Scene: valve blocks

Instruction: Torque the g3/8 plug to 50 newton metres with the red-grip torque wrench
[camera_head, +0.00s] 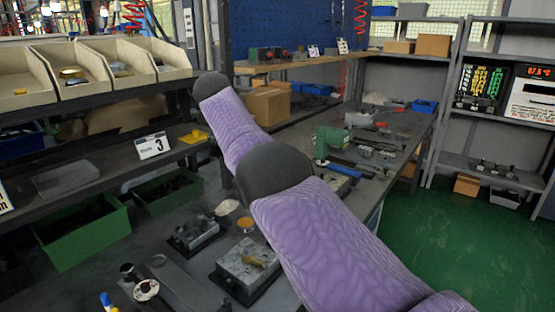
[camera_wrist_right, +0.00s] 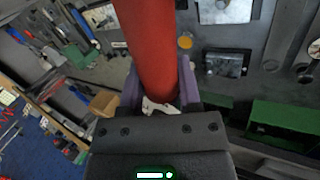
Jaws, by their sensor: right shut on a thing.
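My right gripper (camera_wrist_right: 160,90) is shut on a thick red cylindrical grip (camera_wrist_right: 150,38), seen in the right wrist view. The grip runs out of the top of that view, so the wrench's head and any scale are hidden. In the head view my purple right arm (camera_head: 325,235) crosses the middle, and its gripper and the wrench do not show. A metal valve block (camera_head: 248,268) with a brass-coloured part on top sits on the bench; another block (camera_head: 195,232) stands behind it to the left. I cannot tell which fitting is the g3/8 plug. My left gripper is not in view.
Green bins (camera_head: 80,232) stand at the bench's left, under a shelf with a "3" sign (camera_head: 152,146) and beige bins (camera_head: 75,70). A green vise-like tool (camera_head: 330,140) and loose tools lie on the right-hand bench. Green floor (camera_head: 440,240) is clear at right.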

